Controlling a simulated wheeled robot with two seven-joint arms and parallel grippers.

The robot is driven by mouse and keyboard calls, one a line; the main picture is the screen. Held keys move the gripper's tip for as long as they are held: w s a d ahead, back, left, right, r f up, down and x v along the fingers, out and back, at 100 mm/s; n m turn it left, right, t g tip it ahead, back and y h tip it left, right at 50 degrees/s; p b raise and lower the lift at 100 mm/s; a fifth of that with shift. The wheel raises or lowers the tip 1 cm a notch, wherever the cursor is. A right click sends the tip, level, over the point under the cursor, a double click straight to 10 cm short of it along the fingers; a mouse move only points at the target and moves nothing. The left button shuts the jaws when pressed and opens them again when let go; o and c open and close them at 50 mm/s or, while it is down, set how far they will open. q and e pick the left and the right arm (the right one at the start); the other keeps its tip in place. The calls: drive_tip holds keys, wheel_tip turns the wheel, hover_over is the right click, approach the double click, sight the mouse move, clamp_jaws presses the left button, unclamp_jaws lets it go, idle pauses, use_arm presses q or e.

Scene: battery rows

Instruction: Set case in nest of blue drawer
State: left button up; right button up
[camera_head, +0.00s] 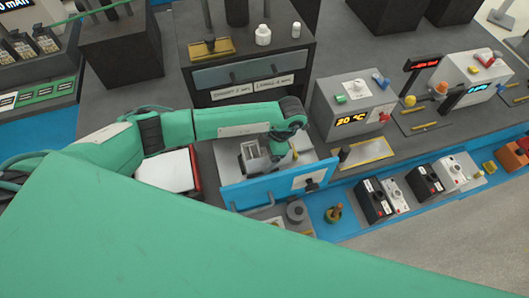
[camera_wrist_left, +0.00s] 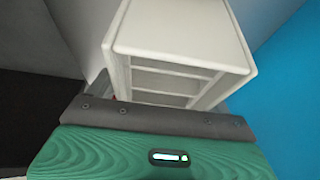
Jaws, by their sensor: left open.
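The blue drawer (camera_head: 237,197) is pulled open in the middle of the head view, its blue front facing the near side. A pale box-like piece (camera_head: 246,150), which looks like the case, sits inside the drawer. The nest under it is hidden, so I cannot tell how it is seated. My left gripper (camera_head: 262,163) is open and reaches down into the drawer, close beside the pale piece. In the left wrist view the pale piece (camera_wrist_left: 185,35) shows large, with ribbed slots, just beyond the gripper body. My right gripper is not in view.
A dark cabinet (camera_head: 250,75) with a labelled grey drawer stands behind. A grey unit with a 20 °C display (camera_head: 352,105) stands to the right. A blue strip with several small dark and white boxes (camera_head: 372,200) runs along the near right. A green arm link of mine covers the foreground.

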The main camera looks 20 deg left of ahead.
use_arm(q)
drive_tip(key=shift+r, duration=0.15)
drive_tip(key=shift+w+d+r, duration=0.1)
drive_tip(key=shift+w+r, duration=0.05)
drive_tip(key=shift+r, duration=0.05)
drive_tip(key=b+v, duration=0.4)
drive_tip(key=v, duration=0.6)
drive_tip(key=shift+r, duration=0.2)
drive_tip(key=shift+d+r+b, duration=0.2)
drive_tip(key=shift+r+b, duration=0.1)
drive_tip(key=shift+r, duration=0.2)
